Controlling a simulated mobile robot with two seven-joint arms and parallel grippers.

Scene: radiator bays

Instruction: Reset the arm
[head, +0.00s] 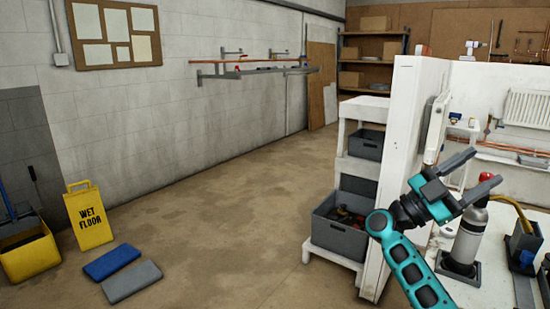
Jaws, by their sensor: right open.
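My right gripper (478,175) is in the head view at the right, on a teal and black arm that comes up from the bottom edge. Its two dark fingers are spread apart and point to the upper right. I see nothing between them. In the picture it lies in front of the white partition's right side and just above a grey bottle with a red top (466,236). I cannot tell how far apart they are in depth. My left gripper is not in the head view.
A white partition (407,130) stands left of the gripper, beside a shelf cart with grey bins (340,228). A white radiator (527,108) hangs at the far right. A yellow wet-floor sign (90,215) and two pads (112,262) are at the left. The middle floor is clear.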

